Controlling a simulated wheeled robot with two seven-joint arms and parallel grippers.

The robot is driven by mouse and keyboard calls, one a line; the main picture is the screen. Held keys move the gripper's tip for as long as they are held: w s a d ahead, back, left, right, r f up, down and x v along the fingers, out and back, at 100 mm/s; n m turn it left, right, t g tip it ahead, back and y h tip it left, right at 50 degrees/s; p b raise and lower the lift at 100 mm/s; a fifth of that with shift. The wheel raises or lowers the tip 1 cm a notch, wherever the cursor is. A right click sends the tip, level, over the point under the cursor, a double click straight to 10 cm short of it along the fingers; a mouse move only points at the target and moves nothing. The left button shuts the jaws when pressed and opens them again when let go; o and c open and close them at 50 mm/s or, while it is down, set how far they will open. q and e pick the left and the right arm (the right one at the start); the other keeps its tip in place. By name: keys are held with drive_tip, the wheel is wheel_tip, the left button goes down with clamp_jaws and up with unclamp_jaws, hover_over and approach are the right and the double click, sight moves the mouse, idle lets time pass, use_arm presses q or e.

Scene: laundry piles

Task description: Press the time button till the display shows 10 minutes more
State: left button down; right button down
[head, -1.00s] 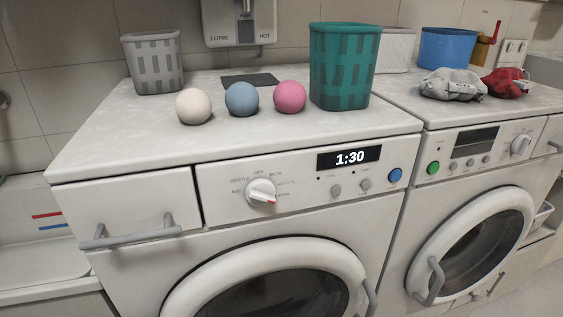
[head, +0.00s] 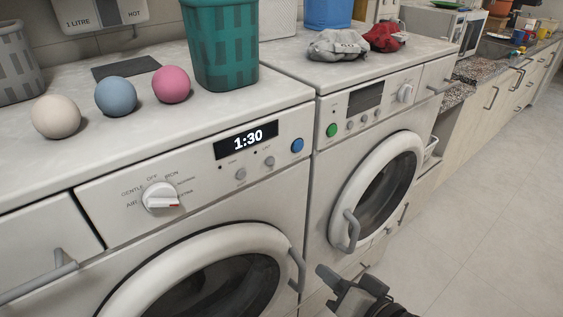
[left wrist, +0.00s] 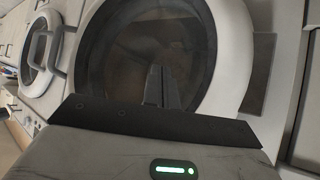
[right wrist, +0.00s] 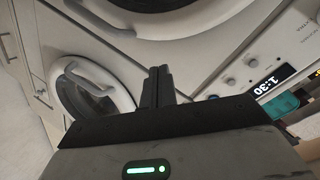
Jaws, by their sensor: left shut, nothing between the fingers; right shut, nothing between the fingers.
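The near machine's display (head: 246,140) reads 1:30 in white on black. Two small grey buttons sit under it, the left button (head: 240,174) and the right button (head: 270,161); their labels are too small to read. A blue round button (head: 297,145) is right of the display. My right gripper (head: 328,274) is shut and empty, low in front of the machines and apart from the panel. The right wrist view shows the display (right wrist: 274,83) tilted at right. My left gripper (left wrist: 157,75) is shut and empty, facing a round door; the head view does not show it.
A white dial (head: 160,197) sits left on the panel. Three balls and a green basket (head: 221,45) stand on top. The second machine (head: 372,113) with a green button (head: 332,130) is at right. Door handles (head: 352,232) stick out. Floor at right is clear.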

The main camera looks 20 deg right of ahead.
sight(271, 162)
use_arm(q)
drive_tip(key=shift+s+a+r+p, duration=0.2)
drive_tip(key=shift+a+p, duration=0.1)
drive_tip(key=shift+p, duration=0.3)
use_arm(e)
wheel_tip(271, 162, up, 15)
drive_tip(key=m+t+y, duration=0.2)
drive_tip(key=m+t, duration=0.1)
drive_tip(key=m, duration=0.4)
drive_tip(key=shift+w+f+m, duration=0.15)
drive_tip(key=shift+f+m, duration=0.05)
drive_tip(key=shift+m, duration=0.1)
use_arm(q)
drive_tip(key=shift+w, duration=0.1)
use_arm(e)
drive_tip(key=shift+d, duration=0.1)
